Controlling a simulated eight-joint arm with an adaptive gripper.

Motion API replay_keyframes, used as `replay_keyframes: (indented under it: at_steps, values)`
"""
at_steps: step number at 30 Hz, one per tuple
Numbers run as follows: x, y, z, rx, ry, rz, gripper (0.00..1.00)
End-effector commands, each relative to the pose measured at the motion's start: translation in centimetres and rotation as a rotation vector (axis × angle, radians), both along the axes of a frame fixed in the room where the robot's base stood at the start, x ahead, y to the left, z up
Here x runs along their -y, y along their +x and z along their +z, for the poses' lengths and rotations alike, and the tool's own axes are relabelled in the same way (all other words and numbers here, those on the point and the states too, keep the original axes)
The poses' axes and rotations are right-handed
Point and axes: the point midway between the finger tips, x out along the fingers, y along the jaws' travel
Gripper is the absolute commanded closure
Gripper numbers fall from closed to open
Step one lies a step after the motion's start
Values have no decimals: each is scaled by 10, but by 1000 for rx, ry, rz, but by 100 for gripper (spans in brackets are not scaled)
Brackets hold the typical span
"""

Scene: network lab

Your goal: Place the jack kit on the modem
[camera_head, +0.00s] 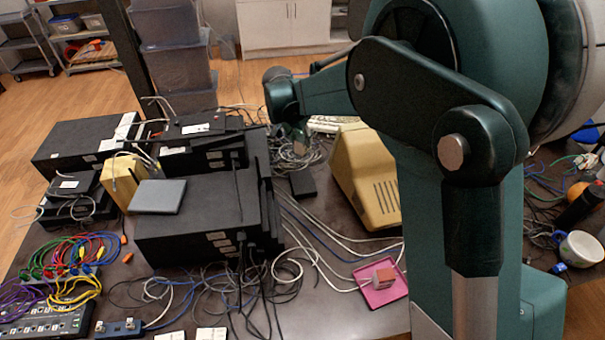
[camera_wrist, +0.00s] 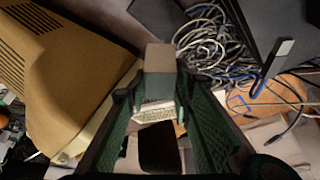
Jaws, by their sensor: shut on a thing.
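My gripper (camera_wrist: 160,80) is shut on a small plain grey-brown box in the wrist view, which looks like the jack kit (camera_wrist: 160,58). The fingers stand on both sides of it, and it is held above the table. In the head view my gripper (camera_head: 295,130) is small and partly hidden by my wrist, beside the cream monitor, and the box cannot be made out there. I cannot tell for sure which device is the modem; a flat black device with a white label (camera_head: 200,127) lies on the black stack left of my gripper.
A cream monitor (camera_head: 362,178) stands close right of my gripper. Large black units (camera_head: 195,235) stand left, with a grey flat box (camera_head: 158,196) on top. Loose cables (camera_head: 290,155) lie below my gripper. A pink tray (camera_head: 372,302) holds a reddish block. A mug (camera_head: 578,248) stands far right.

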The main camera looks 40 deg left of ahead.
Motion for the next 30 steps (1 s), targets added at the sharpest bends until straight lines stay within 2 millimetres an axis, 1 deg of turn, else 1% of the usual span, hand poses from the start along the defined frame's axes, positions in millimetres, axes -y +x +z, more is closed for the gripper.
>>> replay_keyframes:
  at_steps: [1, 12, 15, 18, 22, 30]
  values:
    - [-1, 0, -9, 0, 0, 0, 89]
    - [0, 0, -78, 0, 0, 0, 89]
    - [0, 0, -94, 0, 0, 0, 89]
    - [0, 0, -107, 0, 0, 0, 89]
    - [0, 0, -115, 0, 0, 0, 89]
    - [0, 0, -117, 0, 0, 0, 89]
